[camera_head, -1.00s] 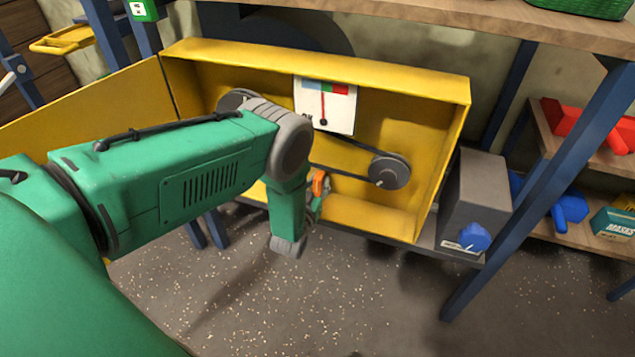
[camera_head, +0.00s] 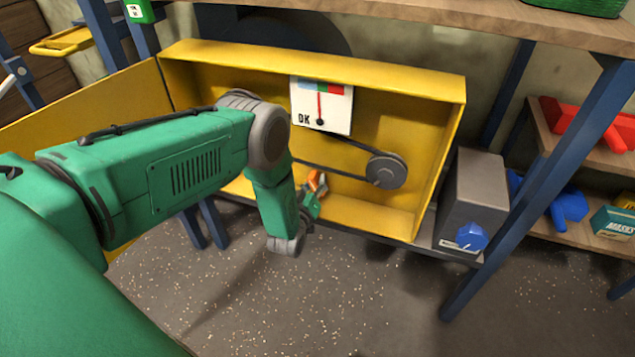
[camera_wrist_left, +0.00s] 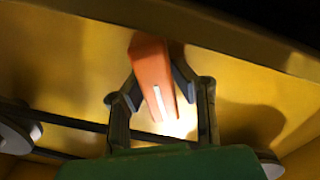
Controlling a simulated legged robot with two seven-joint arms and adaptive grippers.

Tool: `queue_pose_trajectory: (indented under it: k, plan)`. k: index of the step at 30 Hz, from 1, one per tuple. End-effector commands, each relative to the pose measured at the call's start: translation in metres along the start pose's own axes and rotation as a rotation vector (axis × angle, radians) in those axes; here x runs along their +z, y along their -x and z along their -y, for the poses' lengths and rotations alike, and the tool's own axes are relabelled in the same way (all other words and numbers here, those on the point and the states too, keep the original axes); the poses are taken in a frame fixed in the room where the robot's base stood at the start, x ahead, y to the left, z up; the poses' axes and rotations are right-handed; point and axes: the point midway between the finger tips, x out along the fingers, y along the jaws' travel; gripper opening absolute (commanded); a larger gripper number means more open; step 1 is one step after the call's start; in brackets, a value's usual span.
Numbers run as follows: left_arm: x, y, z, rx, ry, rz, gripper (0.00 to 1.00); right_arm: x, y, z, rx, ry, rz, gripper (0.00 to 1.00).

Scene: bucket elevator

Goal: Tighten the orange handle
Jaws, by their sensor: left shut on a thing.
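The orange handle (camera_head: 317,183) sits low inside the open yellow box, below the drive belt. It also shows in the left wrist view (camera_wrist_left: 150,68), where it points down between my fingers with a bright patch at its lower end. My left gripper (camera_head: 312,192) is shut on the handle, with a dark finger on each side of it in the left wrist view (camera_wrist_left: 158,82). My green left forearm hides the left part of the box. My right gripper is not in view.
The yellow box (camera_head: 440,110) has walls around the handle, and its door (camera_head: 85,110) stands open at the left. A belt pulley (camera_head: 386,170) is right of the handle. A grey motor box (camera_head: 475,195) and a blue post (camera_head: 545,190) stand further right. The floor in front is clear.

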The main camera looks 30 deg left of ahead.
Motion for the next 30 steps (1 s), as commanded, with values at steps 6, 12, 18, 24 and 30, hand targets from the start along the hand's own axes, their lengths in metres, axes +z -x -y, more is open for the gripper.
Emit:
queue_pose_trajectory:
  k: [6,12,18,24,30]
  plan:
    - [0.001,0.001,0.002,0.000,0.210,0.000,0.00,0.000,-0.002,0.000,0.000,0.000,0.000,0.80]
    - [0.002,0.001,0.005,-0.002,0.398,0.000,0.00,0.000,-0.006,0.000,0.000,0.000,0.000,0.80]
    - [0.003,0.001,0.007,-0.003,0.588,0.000,0.00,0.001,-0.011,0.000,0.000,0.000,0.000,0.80]
    - [0.005,0.002,0.010,-0.007,0.769,0.000,0.00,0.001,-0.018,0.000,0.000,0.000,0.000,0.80]
    - [0.007,0.002,0.012,-0.008,0.921,0.002,0.00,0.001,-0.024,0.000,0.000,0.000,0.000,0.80]
